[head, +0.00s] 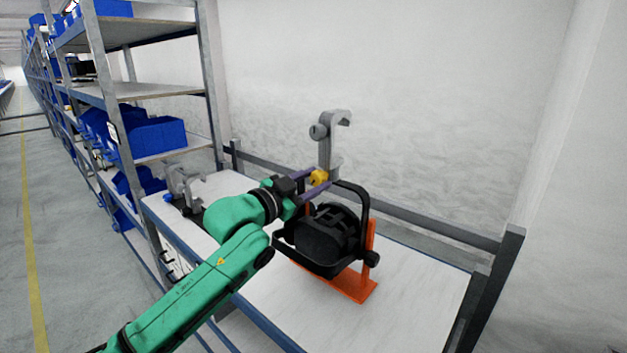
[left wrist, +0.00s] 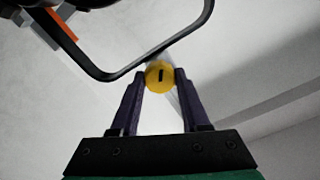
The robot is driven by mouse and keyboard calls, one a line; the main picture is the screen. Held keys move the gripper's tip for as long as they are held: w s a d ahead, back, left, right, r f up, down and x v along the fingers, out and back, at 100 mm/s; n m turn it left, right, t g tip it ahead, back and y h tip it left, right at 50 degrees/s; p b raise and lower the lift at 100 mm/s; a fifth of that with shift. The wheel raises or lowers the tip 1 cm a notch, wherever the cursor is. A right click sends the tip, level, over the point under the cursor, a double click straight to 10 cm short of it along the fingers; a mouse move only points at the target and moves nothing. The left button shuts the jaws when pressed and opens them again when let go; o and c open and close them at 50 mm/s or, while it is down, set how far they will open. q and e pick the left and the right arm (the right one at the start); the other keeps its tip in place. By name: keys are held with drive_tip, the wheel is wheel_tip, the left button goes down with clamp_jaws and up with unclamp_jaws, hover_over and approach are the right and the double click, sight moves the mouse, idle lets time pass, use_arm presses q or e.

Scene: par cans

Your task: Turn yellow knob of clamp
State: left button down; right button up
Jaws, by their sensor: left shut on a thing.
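The grey clamp (head: 326,140) stands upright on top of the black par can's bracket, its hook at the top. Its yellow knob (head: 319,177) is low on the clamp, on the side toward my left arm. My left gripper (head: 316,183) reaches it from the left and is shut on the knob. In the left wrist view the round yellow knob (left wrist: 159,76), with a dark slot on its face, sits between the two purple fingertips. The black par can (head: 326,232) stands on an orange stand (head: 352,287). My right gripper is not in view.
The white table (head: 405,300) has bare surface at the front right. Another grey clamp (head: 180,181) stands at the table's far left. Metal shelves with blue bins (head: 158,137) rise along the left, and a plain wall (head: 430,110) is behind.

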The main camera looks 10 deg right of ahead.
use_arm(q)
drive_tip(key=m+p, duration=0.1)
drive_tip(key=m, duration=0.2)
drive_tip(key=shift+m, duration=0.4)
drive_tip(key=m+p, duration=0.1)
drive_tip(key=m, duration=0.2)
drive_tip(key=shift+m, duration=0.3)
drive_tip(key=m+p, duration=0.1)
drive_tip(key=m, duration=0.4)
drive_tip(key=shift+f, duration=0.1)
drive_tip(key=m, duration=0.6)
drive_tip(key=shift+f, duration=0.1)
drive_tip(key=m, duration=0.3)
drive_tip(key=shift+m, duration=0.3)
drive_tip(key=shift+m+b, duration=0.6)
drive_tip(key=shift+m, duration=0.9)
drive_tip(key=shift+c, duration=1.9)
unclamp_jaws()
